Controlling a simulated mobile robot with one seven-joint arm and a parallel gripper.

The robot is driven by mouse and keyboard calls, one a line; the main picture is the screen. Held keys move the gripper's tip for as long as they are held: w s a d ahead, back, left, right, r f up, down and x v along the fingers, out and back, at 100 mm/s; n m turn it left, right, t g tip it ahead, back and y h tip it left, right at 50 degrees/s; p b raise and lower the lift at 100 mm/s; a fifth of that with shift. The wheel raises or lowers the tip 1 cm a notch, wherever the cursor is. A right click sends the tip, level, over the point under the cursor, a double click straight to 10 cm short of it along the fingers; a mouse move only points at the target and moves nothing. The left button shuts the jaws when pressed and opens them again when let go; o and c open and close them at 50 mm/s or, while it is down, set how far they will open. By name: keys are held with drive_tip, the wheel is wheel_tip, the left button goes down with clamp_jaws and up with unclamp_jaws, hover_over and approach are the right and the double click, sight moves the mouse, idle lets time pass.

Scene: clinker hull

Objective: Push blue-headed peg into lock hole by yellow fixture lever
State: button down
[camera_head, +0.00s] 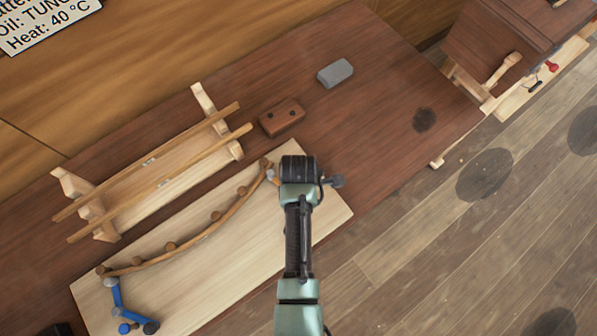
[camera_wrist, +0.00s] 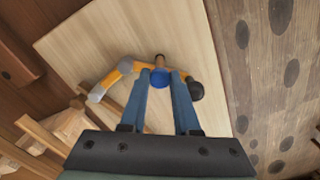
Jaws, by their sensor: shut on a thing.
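My gripper (camera_wrist: 160,77) is shut on the blue-headed peg (camera_wrist: 159,80), its blue fingers on either side of the round head. The peg's short wooden end (camera_wrist: 160,60) shows beyond the head, over the pale board. The yellow fixture lever (camera_wrist: 120,70) lies beside it, with a grey end at left and a black knob (camera_wrist: 196,91) at right. The lock hole is not visible, and I cannot tell whether the peg's tip is in it. In the head view my wrist covers the peg and most of the fixture; a dark knob (camera_head: 337,181) shows at its right.
A curved wooden strip (camera_head: 205,232) runs along several round pegs on the pale board (camera_head: 225,270). A blue fixture (camera_head: 118,295) stands at its lower-left end. A rack with wooden strips (camera_head: 150,170), a brown block (camera_head: 282,118) and a grey block (camera_head: 335,73) are behind.

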drive_tip(key=shift+f+b, duration=0.7)
drive_tip(key=shift+f, duration=0.35)
drive_tip(key=shift+r, duration=0.1)
drive_tip(key=c, duration=0.9)
unclamp_jaws()
drive_tip(key=shift+s, duration=0.1)
drive_tip(key=shift+c, duration=0.2)
drive_tip(key=o, duration=0.4)
wheel_tip(320, 180, up, 8)
drive_tip(key=p, duration=0.7)
drive_tip(key=shift+p, duration=0.35)
drive_tip(key=shift+w, duration=0.2)
